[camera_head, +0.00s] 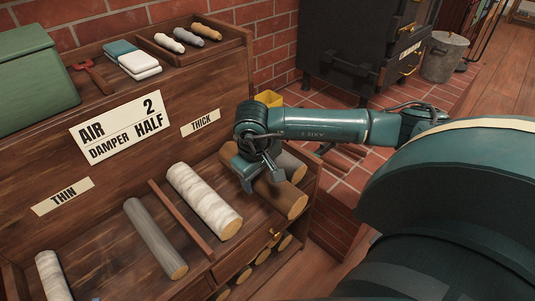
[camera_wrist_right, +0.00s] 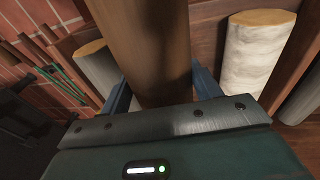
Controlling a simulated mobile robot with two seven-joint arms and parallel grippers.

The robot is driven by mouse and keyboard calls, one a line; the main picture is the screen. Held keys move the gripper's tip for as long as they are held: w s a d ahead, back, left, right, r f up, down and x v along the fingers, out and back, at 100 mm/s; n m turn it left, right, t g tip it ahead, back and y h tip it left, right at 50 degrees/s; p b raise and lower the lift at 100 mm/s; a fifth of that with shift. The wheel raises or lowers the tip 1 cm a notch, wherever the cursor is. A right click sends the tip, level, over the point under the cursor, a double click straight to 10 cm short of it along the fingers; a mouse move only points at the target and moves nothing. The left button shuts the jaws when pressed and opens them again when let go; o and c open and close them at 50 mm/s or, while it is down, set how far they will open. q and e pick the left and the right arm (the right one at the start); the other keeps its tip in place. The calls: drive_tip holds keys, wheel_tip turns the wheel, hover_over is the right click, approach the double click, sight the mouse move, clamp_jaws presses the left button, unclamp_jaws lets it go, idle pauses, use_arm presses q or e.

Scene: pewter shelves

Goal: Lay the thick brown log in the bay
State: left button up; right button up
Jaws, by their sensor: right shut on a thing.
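The thick brown log (camera_head: 285,199) is at the right end of the shelf, its pale cut end toward the front. My right gripper (camera_head: 258,176) is over its back part, fingers on either side. In the right wrist view the brown log (camera_wrist_right: 145,45) runs between the two fingers of the gripper (camera_wrist_right: 163,95), which are shut on it. The bay is the THICK side of the shelf (camera_head: 238,222), right of a wooden divider (camera_head: 180,213). Whether the log touches the shelf cannot be told. My left gripper is not in view.
A white birch log (camera_head: 204,202) lies to the left in the same bay; another log (camera_head: 292,164) lies behind, right of the brown one. A grey log (camera_head: 155,239) and pale log (camera_head: 52,275) lie on the THIN side. A black stove (camera_head: 350,45) stands beyond.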

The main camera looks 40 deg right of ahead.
drive_tip(key=w+b, duration=0.1)
drive_tip(key=w, duration=0.1)
drive_tip(key=shift+w+a+f, duration=0.1)
drive_tip(key=shift+w+a, duration=0.05)
drive_tip(key=shift+w, duration=0.2)
drive_tip(key=shift+w+f+b, duration=0.1)
drive_tip(key=shift+w+b, duration=0.2)
drive_tip(key=shift+w, duration=0.45)
drive_tip(key=shift+w+f+b, duration=0.25)
drive_tip(key=shift+w+b, duration=0.1)
drive_tip(key=shift+w+a+f+b, duration=0.15)
drive_tip(key=shift+w+f+b, duration=0.6)
drive_tip(key=shift+f+b, duration=0.2)
drive_tip(key=shift+w+f+b, duration=0.75)
drive_tip(key=shift+f+b, duration=0.05)
drive_tip(key=shift+b, duration=0.1)
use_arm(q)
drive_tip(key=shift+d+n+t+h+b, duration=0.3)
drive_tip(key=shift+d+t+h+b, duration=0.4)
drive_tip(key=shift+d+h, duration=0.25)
use_arm(e)
drive_tip(key=shift+w+a+f, duration=0.1)
drive_tip(key=shift+w+f, duration=0.65)
drive_tip(key=shift+w, duration=0.05)
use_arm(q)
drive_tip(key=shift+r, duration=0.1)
